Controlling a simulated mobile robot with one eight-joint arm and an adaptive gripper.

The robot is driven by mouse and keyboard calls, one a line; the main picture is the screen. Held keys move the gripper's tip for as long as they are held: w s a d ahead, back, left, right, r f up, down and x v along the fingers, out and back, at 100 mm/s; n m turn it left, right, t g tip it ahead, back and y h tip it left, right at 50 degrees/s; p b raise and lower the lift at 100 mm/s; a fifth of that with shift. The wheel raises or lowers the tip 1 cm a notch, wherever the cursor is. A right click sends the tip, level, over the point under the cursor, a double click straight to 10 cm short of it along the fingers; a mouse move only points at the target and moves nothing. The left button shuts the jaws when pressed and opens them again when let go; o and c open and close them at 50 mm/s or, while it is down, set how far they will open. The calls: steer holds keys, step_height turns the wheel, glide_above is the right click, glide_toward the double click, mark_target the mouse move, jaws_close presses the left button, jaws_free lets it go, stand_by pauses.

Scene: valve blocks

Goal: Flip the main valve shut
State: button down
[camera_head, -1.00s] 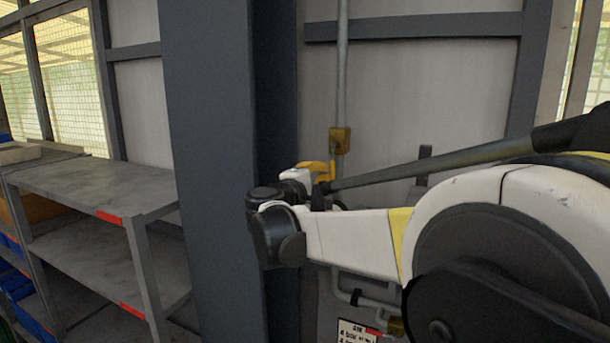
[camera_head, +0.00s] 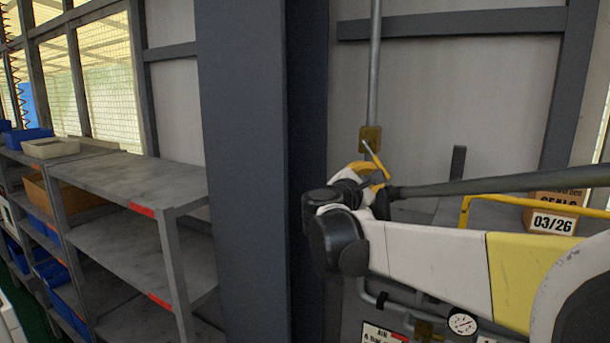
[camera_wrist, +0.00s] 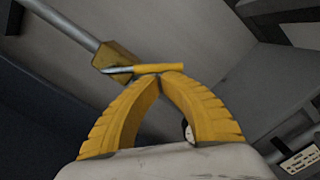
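The main valve is a brass block (camera_head: 370,139) on a grey vertical pipe, seen at centre right in the head view. Its lever (camera_head: 375,160) has a bare metal stem and a yellow grip, and slants down to the right. In the wrist view the valve body (camera_wrist: 116,58) is at upper left, and the yellow grip (camera_wrist: 157,68) lies across my fingertips. My gripper (camera_wrist: 162,78) has its two yellow fingers curved together, tips meeting at the grip, apparently touching it rather than around it. In the head view my gripper (camera_head: 366,168) is partly hidden by my wrist.
A dark column (camera_head: 243,170) stands left of the valve. Grey shelves (camera_head: 130,180) with blue bins are further left. A pressure gauge (camera_head: 462,323) and lower pipework show below my arm. A cardboard box (camera_head: 555,212) marked 03/26 is at right, behind a yellow rail (camera_head: 500,198).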

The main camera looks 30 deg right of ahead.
steer(key=s+r+n, duration=0.1)
steer(key=n, duration=0.1)
steer(key=s+d+r+n+p, duration=0.1)
steer(key=n, duration=0.2)
steer(key=s+d+r+n, duration=0.1)
steer(key=r+n, duration=0.1)
steer(key=shift+s+r+n+p, duration=0.1)
steer(key=shift+n+p, duration=0.2)
steer(key=shift+r, duration=0.1)
stand_by(0.3)
stand_by(0.3)
steer(key=f+b, duration=0.2)
steer(key=f, duration=0.1)
steer(key=f+b, duration=0.1)
steer(key=shift+a+f, duration=0.3)
steer(key=shift+a, duration=0.05)
steer(key=b, duration=0.1)
glide_toward(388, 175)
steer(key=shift+s+a+r, duration=0.25)
steer(key=shift+s+a, duration=0.35)
steer(key=shift+a, duration=0.2)
